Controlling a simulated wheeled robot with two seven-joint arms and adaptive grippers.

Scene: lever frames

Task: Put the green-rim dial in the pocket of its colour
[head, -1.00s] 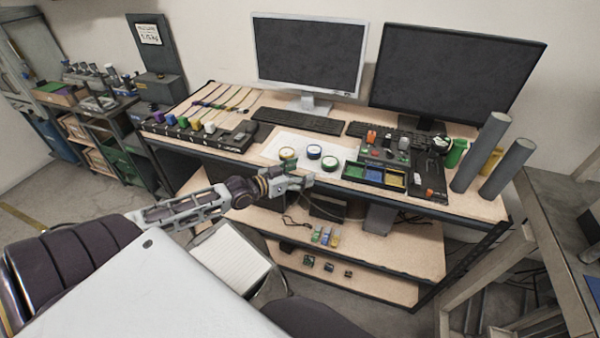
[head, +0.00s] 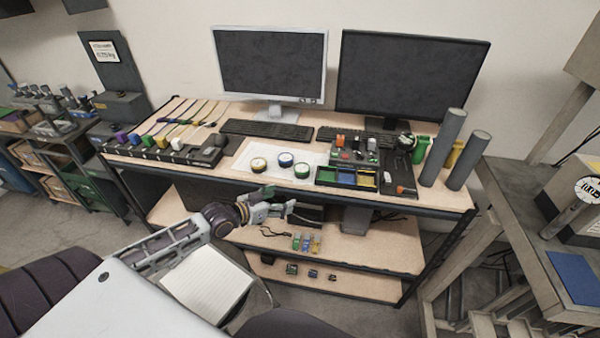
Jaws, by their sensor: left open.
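Three round dials lie in a row on a white sheet on the desk: a yellow-rim dial (head: 258,164), a blue-rim dial (head: 285,159) and a green-rim dial (head: 302,170) nearest the tray. The black tray (head: 317,182) is just right of them, with a green pocket (head: 327,175), a blue pocket (head: 346,178) and a yellow pocket (head: 366,181). My left gripper (head: 284,203) is open and empty in front of the desk edge, below and left of the green-rim dial. My right gripper is not in view.
A control panel (head: 350,150) stands behind the tray, with a black tool board (head: 400,178) to its right. Tall grey cylinders (head: 444,147) stand at the desk's right end. Keyboards and two monitors are behind. A lower shelf (head: 375,250) lies under the desk edge.

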